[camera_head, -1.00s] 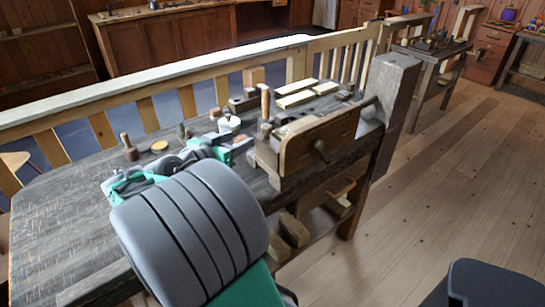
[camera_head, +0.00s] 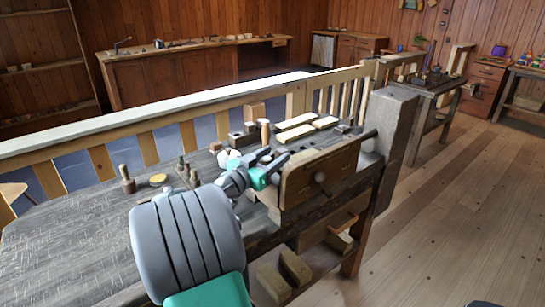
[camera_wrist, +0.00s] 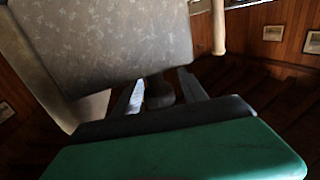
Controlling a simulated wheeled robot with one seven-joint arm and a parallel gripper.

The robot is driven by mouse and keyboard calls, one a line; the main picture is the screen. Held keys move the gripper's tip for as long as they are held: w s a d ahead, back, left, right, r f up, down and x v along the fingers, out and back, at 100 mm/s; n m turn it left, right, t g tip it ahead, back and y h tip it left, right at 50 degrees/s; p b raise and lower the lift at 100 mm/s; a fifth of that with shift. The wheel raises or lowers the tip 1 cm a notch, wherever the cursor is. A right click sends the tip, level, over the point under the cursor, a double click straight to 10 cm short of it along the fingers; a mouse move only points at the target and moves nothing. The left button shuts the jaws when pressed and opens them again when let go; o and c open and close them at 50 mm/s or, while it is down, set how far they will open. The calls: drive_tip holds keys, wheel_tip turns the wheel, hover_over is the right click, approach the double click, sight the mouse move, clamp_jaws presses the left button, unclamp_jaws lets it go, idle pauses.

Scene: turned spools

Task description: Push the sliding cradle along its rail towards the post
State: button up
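My gripper (camera_head: 274,158) is above the workbench (camera_head: 80,235), by the left end of the wooden vise front (camera_head: 320,172). Its two dark fingers are spread apart; they also show apart in the wrist view (camera_wrist: 161,90). A dark rounded shape (camera_wrist: 160,94) shows between or beyond them; I cannot tell whether they touch it. An upright wooden post (camera_head: 265,131) stands just behind the gripper in the head view. A white round piece (camera_head: 233,160) is left of the gripper. The sliding cradle and its rail cannot be clearly told apart; my arm and gripper may cover them.
A mallet-like peg (camera_head: 127,180) and a yellow disc (camera_head: 158,180) sit on the left of the bench. Light wood strips (camera_head: 295,132) lie behind the vise. A thick post-like leg (camera_head: 388,125) rises at the right end. A railing (camera_head: 170,145) runs behind.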

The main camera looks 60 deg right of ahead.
clamp_jaws()
idle(0.3)
idle(0.9)
